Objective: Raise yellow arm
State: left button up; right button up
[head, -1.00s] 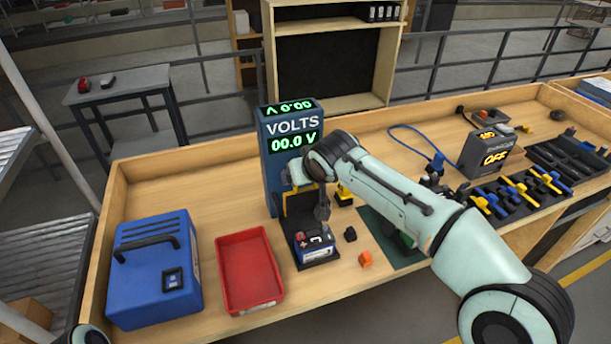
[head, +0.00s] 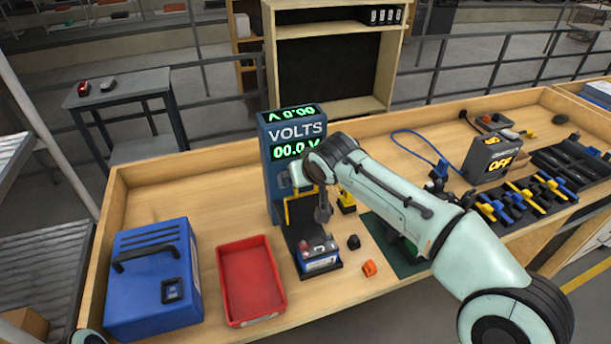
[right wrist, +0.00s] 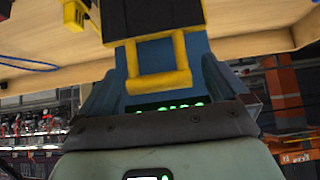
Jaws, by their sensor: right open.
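The yellow arm (head: 287,212) is a narrow yellow bar at the front of the blue volt tester (head: 270,175), mostly hidden behind my right wrist in the head view. In the right wrist view it is a yellow U-shaped frame (right wrist: 158,82) ahead of my gripper, with green digits behind it. A battery (head: 319,262) stands on the tester's black base below. My right gripper (head: 322,208) is open just in front of the tester, above the battery; I cannot tell whether it touches the bar. My left gripper is out of view.
A red tray (head: 224,290) and a blue case (head: 150,305) stand left of the tester. A black cap (head: 353,242), an orange cap (head: 369,268) and a yellow-and-black piece (head: 346,200) are close on the right. A box reading OFF (head: 490,160) and tool racks are farther right.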

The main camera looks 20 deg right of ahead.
jog(key=v, duration=1.3)
jog(key=shift+s+r, duration=0.1)
